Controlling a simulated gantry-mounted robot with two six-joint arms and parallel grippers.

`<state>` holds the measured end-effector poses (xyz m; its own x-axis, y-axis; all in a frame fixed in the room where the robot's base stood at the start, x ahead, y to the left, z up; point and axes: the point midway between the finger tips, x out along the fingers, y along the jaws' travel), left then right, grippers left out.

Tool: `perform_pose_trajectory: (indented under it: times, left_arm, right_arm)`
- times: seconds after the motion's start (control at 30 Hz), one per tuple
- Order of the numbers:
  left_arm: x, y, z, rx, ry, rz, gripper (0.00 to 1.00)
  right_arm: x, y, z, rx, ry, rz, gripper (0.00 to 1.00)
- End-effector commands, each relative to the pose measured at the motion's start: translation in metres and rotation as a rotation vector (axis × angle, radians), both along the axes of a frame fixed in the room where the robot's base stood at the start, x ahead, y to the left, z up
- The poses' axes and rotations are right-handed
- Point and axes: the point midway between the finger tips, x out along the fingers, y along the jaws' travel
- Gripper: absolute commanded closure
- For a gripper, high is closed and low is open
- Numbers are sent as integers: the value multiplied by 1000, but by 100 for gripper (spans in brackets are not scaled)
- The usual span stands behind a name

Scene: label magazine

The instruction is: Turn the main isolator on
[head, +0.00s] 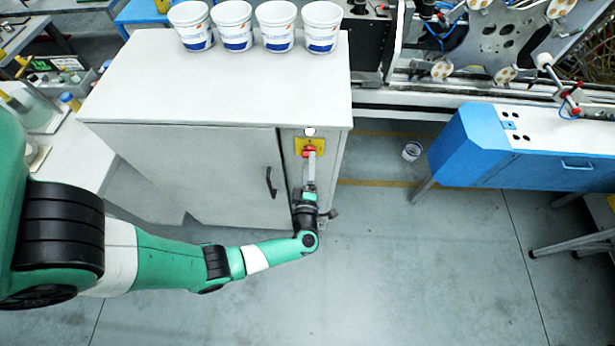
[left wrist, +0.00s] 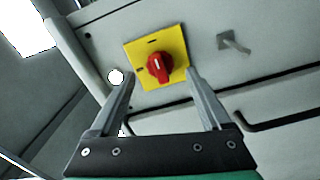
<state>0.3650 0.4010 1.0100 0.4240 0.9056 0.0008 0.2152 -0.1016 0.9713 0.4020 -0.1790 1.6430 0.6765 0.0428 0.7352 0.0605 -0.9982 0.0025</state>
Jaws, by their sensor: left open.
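The main isolator is a red rotary knob (left wrist: 159,67) on a yellow square plate (left wrist: 172,46), mounted on the front of a grey cabinet. In the head view the knob (head: 309,151) is partly hidden by my gripper. My left gripper (head: 311,160) reaches up to it from below. In the left wrist view the left gripper (left wrist: 160,80) is open, its fingers apart on either side of the knob's lower part. I cannot tell whether they touch it. My right gripper is not in view.
The grey cabinet (head: 200,105) has several white tubs (head: 232,25) on top. A dark door handle (head: 271,182) is left of my wrist. A blue and white bench (head: 480,150) stands at the right. The floor in front is clear.

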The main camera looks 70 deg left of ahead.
Motion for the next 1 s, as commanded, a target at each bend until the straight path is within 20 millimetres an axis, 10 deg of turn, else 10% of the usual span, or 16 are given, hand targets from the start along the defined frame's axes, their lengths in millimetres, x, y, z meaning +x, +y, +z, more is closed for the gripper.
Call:
perform_pose_trajectory:
  times: [0.4, 1.0]
  left_arm:
    - [-34, -74, 0, -1, 0, -3, 19]
    - [-36, -77, 0, 0, 0, 0, 19]
  right_arm:
    - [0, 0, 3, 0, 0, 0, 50]
    - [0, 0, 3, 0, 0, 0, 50]
